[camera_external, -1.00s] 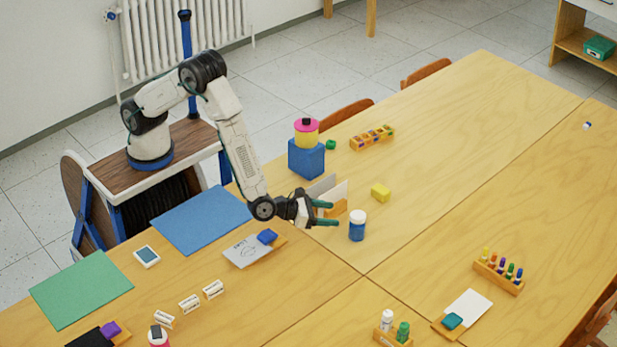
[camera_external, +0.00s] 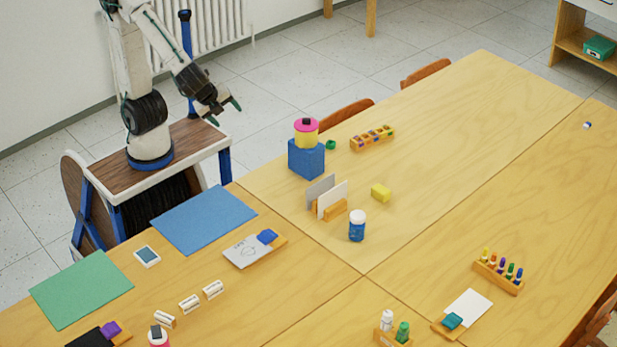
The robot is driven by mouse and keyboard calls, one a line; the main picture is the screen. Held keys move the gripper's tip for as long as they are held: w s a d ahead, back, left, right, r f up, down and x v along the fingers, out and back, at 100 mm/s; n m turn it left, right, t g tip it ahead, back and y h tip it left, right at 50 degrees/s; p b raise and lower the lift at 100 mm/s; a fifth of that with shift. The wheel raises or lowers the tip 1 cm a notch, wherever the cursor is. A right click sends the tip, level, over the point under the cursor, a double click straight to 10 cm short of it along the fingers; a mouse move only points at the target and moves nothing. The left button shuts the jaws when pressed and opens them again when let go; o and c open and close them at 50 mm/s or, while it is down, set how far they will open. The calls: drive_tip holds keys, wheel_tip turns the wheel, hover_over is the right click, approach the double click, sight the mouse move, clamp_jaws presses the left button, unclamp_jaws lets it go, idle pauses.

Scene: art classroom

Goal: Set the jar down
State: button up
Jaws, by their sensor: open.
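A blue jar with a white lid (camera_external: 357,227) stands upright on the wooden table near the seam between table sections. A yellow jar with a pink lid (camera_external: 306,135) stands upright on top of a blue block (camera_external: 306,160) farther back. My gripper (camera_external: 225,112) is open and empty. It is raised above my base, well to the left of both jars and touching neither.
A card holder (camera_external: 335,210) with upright cards stands just left of the blue jar, and a yellow block (camera_external: 381,193) lies behind it. A rack of small pieces (camera_external: 372,138) sits farther back. The table's right part has wide free room.

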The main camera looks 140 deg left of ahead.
drive_tip(key=s+d+n+t+h, duration=0.1)
drive_tip(key=s+d+n+h, duration=0.3)
drive_tip(key=s+d, duration=0.8)
drive_tip(key=h, duration=0.2)
drive_tip(key=shift+s+d+t+h, duration=0.2)
drive_tip(key=shift+t+h, duration=0.2)
